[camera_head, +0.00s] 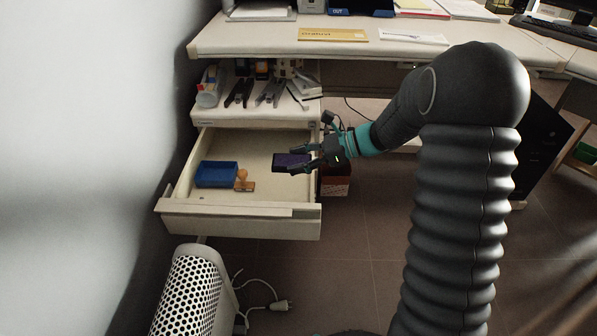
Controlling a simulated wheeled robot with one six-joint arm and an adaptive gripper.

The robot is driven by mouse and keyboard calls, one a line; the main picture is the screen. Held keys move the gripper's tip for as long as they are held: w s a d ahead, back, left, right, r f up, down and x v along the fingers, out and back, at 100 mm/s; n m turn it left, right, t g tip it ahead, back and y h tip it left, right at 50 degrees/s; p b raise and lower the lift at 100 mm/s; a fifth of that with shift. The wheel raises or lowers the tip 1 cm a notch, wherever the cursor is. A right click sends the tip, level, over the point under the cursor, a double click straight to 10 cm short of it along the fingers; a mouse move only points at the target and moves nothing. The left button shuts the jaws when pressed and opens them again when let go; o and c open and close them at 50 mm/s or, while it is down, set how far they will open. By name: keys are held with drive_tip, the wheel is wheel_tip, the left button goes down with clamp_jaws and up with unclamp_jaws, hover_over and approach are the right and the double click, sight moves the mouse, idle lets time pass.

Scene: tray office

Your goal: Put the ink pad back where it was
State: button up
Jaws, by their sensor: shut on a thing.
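The ink pad (288,161) is a flat, dark purple-topped block. My gripper (302,160) is shut on its right end, with the fingers pointing left. The pad is over the right part of the open drawer (240,211). I cannot tell whether it touches the drawer floor. A blue box (216,174) sits in the drawer's left part. A wooden stamp (243,181) is beside the box on its right.
A shelf (255,113) above the drawer holds several staplers or similar tools. The desk (370,49) is behind. A perforated white heater (190,295) stands in front of the drawer, with a loose plug (281,306) on the floor. The drawer's front middle is clear.

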drive_tip(key=shift+f, duration=1.95)
drive_tip(key=shift+f+b, duration=0.5)
drive_tip(key=shift+f, duration=0.15)
drive_tip(key=o, duration=1.2)
